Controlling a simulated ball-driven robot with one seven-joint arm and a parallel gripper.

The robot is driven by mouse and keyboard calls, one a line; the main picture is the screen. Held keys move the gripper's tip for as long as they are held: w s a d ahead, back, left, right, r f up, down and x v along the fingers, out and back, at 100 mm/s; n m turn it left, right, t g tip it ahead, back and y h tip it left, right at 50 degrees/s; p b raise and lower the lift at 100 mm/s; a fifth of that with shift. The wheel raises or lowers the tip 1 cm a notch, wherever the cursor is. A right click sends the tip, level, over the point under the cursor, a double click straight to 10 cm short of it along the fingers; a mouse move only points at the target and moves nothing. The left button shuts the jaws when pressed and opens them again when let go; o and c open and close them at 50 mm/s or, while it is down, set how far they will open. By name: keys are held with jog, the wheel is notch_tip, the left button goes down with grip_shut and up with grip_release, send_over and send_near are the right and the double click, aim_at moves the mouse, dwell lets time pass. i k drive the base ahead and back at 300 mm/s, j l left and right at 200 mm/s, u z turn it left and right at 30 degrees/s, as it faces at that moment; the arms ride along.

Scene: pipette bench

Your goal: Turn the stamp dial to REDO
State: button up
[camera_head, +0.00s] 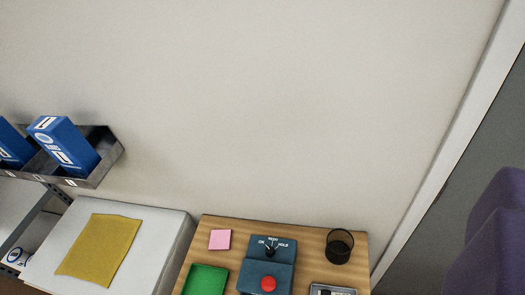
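The stamp device (258,282) is a dark blue-teal box on the wooden bench at the bottom middle of the view. Its dial (269,252) is a small black knob on the upper face, with white labels around it: OK at the left, REDO at the top and HOLD at the right. The labels are small, and I cannot tell surely where the pointer is aimed. A red button (268,283) sits below the dial. My gripper does not show in this view. The front of the device is cut off by the bottom edge.
Near the device are a pink note (220,239), a green tray (206,280), a black cup (339,246) and a grey device (332,290). Left is a white surface (165,222) with a yellow cloth (99,249). Blue boxes (64,145) stand in a grey bin (104,155). A purple chair (497,240) is right.

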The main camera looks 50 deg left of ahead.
aim_at(270, 250)
jog(key=k+l+u, duration=0.15)
jog(key=k+u, duration=0.7)
jog(key=i+l, duration=0.05)
jog(key=i, duration=0.05)
